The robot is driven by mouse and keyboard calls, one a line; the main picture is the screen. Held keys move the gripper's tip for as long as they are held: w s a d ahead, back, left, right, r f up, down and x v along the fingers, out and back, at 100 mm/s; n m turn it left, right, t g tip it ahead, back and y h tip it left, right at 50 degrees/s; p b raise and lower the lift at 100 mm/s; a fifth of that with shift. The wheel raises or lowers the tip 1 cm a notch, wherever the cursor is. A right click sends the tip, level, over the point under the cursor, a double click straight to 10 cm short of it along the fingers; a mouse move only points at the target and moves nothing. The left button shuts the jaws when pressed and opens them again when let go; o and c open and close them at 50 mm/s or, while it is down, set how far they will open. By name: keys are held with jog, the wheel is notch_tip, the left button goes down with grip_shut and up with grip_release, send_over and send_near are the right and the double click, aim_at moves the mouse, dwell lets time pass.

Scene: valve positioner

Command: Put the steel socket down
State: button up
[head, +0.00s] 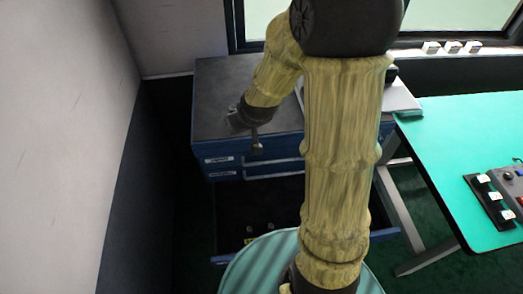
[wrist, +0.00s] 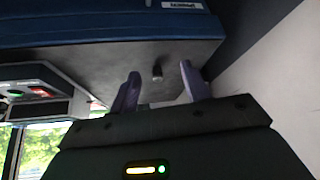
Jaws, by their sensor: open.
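The steel socket (wrist: 157,72) is a small grey cylinder on the dark grey top of the blue drawer cabinet, seen in the wrist view. My gripper (wrist: 160,85) is open, with one purple-grey finger on each side of the socket and a gap to both. The socket lies a little beyond the line between the fingertips in the picture. In the head view my gripper (head: 247,133) is over the front part of the cabinet top (head: 215,90). I cannot make out the socket there.
A lower drawer (head: 290,190) of the cabinet stands open with a few small items inside. A grey device (wrist: 45,90) with a screen sits on the cabinet top. A green table (head: 450,130) with control boxes is at the right. A wall is close at the left.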

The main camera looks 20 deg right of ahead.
jog(key=s+r+m+g, duration=0.1)
jog(key=s+r+g, duration=0.1)
jog(key=s, duration=1.3)
jog(key=shift+d+g+h, duration=0.4)
jog(key=shift+d+g, duration=0.05)
jog(key=shift+g, duration=0.45)
jog(key=shift+w+f, duration=0.1)
jog(key=shift+c, duration=1.2)
